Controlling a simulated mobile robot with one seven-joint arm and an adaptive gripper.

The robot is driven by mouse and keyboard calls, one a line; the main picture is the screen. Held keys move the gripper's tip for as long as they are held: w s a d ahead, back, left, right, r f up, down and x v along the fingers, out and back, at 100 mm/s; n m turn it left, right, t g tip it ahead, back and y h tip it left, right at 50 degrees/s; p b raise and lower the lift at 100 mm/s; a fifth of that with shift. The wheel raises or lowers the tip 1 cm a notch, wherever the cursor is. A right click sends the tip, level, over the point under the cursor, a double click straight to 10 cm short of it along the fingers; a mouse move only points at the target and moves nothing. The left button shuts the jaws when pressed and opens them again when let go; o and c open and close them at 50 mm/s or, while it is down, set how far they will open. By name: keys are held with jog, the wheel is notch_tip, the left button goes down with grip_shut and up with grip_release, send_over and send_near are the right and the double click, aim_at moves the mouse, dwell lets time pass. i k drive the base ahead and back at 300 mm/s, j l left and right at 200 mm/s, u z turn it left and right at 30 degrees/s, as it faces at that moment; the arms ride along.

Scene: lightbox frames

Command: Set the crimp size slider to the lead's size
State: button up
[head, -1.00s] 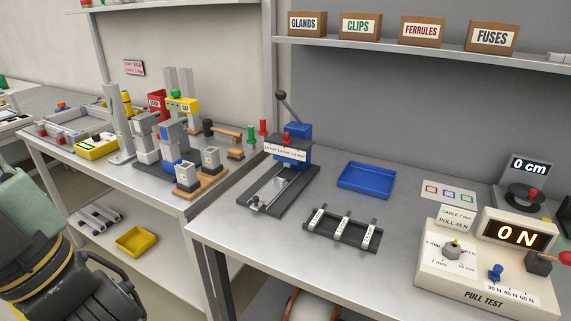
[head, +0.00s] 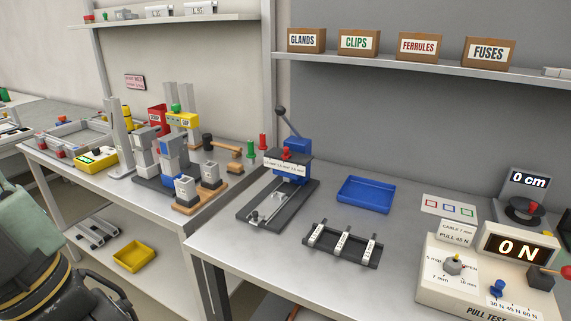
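The crimp press (head: 297,148) stands on the right-hand bench, with a blue head, a raised dark lever and a long dark base. A white size strip (head: 285,164) crosses its front, with several mm marks too small to read surely. A red slider knob (head: 286,154) stands just above the strip, near its middle. A lead seems to lie along the press base, but its size cannot be read. My gripper (head: 85,290) is partly visible at the lower left, cut by the frame edge, well away from the press. Its fingertips are unclear.
A black rack (head: 318,253) with white-tagged pieces and a blue tray (head: 366,194) lie right of the press. A pull tester (head: 440,292) stands at the right. Green and red handles (head: 256,146) rise left of the press. A shelf with labelled boxes (head: 417,45) hangs above.

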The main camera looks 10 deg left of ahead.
aim_at(286, 156)
jog(key=l+u, duration=0.7)
jog(key=l, duration=0.25)
